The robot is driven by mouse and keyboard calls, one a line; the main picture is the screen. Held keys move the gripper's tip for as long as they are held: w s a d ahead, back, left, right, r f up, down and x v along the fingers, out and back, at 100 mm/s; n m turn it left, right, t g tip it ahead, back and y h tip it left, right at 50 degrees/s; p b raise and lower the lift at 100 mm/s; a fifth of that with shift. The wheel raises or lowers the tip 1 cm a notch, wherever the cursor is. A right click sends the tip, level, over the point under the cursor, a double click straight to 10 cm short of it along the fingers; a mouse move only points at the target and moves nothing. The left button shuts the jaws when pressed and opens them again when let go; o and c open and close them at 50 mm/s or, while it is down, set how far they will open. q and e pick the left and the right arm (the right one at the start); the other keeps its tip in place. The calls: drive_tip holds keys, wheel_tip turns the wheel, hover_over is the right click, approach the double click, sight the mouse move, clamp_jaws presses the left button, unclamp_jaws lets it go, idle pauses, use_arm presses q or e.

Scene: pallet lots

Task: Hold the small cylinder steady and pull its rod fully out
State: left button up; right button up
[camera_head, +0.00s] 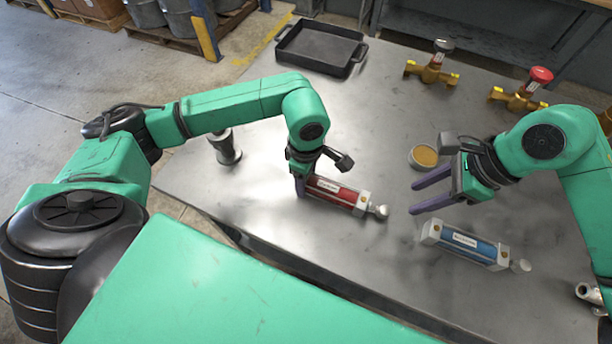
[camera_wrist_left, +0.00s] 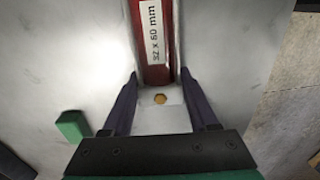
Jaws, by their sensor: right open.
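A red cylinder (camera_head: 336,193) with silver end blocks lies on the metal table, its rod end (camera_head: 381,211) pointing right. A blue cylinder (camera_head: 466,244) lies nearer right, its rod end (camera_head: 521,266) also to the right. My left gripper (camera_head: 301,187) is at the red cylinder's left end. In the left wrist view, the fingers of the left gripper (camera_wrist_left: 158,82) straddle its end block, with the red body (camera_wrist_left: 153,72) labelled "32 x 60 mm" beyond; whether they press on it is unclear. My right gripper (camera_head: 415,197) is open and empty, above and left of the blue cylinder.
A black tray (camera_head: 320,48) stands at the back. A round tin (camera_head: 424,157) sits near the right gripper. A grey metal piece (camera_head: 225,147) stands at left.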

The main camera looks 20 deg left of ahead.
use_arm(q)
clamp_jaws()
use_arm(e)
clamp_jaws()
drive_tip(key=a+m, duration=0.1)
drive_tip(key=m, duration=0.9)
drive_tip(key=a+r+m, duration=0.1)
drive_tip(key=m, duration=1)
drive_tip(key=a+m+g, duration=0.1)
drive_tip(key=m, duration=1)
drive_tip(key=shift+r+h, duration=0.2)
drive_tip(key=shift+h, duration=0.1)
